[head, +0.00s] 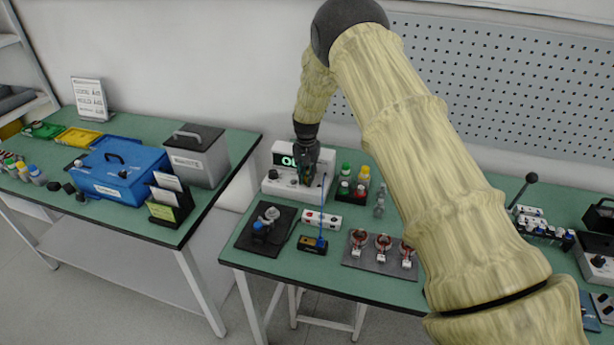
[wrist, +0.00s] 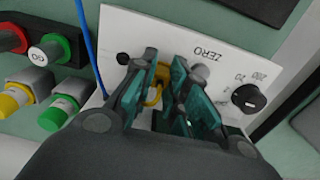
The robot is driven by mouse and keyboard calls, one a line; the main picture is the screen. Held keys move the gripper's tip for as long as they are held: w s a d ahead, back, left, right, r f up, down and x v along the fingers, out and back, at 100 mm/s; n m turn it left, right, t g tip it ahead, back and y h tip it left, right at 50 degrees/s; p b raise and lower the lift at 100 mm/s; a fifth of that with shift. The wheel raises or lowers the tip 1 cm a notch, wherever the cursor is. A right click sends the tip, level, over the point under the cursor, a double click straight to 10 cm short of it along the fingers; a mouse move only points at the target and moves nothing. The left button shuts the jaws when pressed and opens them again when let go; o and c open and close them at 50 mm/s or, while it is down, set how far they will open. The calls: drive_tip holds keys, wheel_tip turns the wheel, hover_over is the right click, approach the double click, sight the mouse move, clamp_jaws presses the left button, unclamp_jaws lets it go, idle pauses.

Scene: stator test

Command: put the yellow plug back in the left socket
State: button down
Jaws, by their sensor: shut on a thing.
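The white tester (head: 275,188) with a lit green display stands at the back of the right bench. My gripper (head: 306,176) is over its front, pointing down. In the wrist view my gripper (wrist: 162,80) is shut on the yellow plug (wrist: 154,92), partly hidden between the fingers. The tester's white panel (wrist: 200,45) lies close behind the fingertips, with a ZERO label and a black knob (wrist: 249,97). The left socket cannot be made out; the fingers cover part of the panel. I cannot tell whether the plug touches the panel.
A blue lead (head: 324,205) rises from a small black box (head: 312,244) in front of the tester; it also passes left of my gripper in the wrist view (wrist: 88,45). Green-, red- and yellow-capped bottles (head: 346,180) stand just right. A dark plate with copper stators (head: 380,255) lies further right.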

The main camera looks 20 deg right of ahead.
drive_tip(key=shift+f, duration=0.1)
drive_tip(key=c, duration=1.3)
unclamp_jaws()
wheel_tip(320, 180, up, 12)
drive_tip(key=shift+f, duration=0.1)
